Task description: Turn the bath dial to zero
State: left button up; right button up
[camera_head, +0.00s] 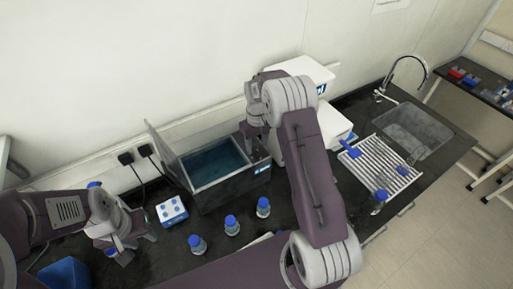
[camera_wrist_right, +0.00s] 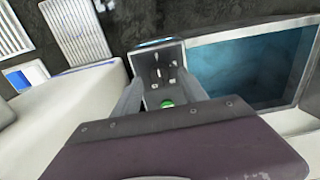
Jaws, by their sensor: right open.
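The water bath (camera_head: 197,191) is a grey tank of blue water with its lid raised, at the middle left of the head view. It also shows at the right of the right wrist view (camera_wrist_right: 248,68). My right gripper (camera_head: 257,142) is over the bath's right end. In the right wrist view it is open, its fingers either side of a small dark panel (camera_wrist_right: 160,70) with pale marks and a green light (camera_wrist_right: 167,103). The dial is not clearly distinguishable; contact cannot be told. My left gripper (camera_head: 125,238) is low at the left, its jaws unclear.
A white block with blue spots (camera_head: 171,211) and several blue-capped bottles (camera_head: 232,226) stand near the bath. White equipment (camera_head: 333,124) is behind my right arm. A ridged white rack (camera_head: 375,170) and a sink (camera_head: 415,130) are at the right.

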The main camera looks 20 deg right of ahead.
aim_at(256, 147)
notch_tip(256, 147, up, 7)
jog(key=shift+w+f+b, duration=0.1)
jog(key=shift+f+b, duration=0.1)
jog(key=shift+b, duration=0.7)
jog(key=shift+r, duration=0.4)
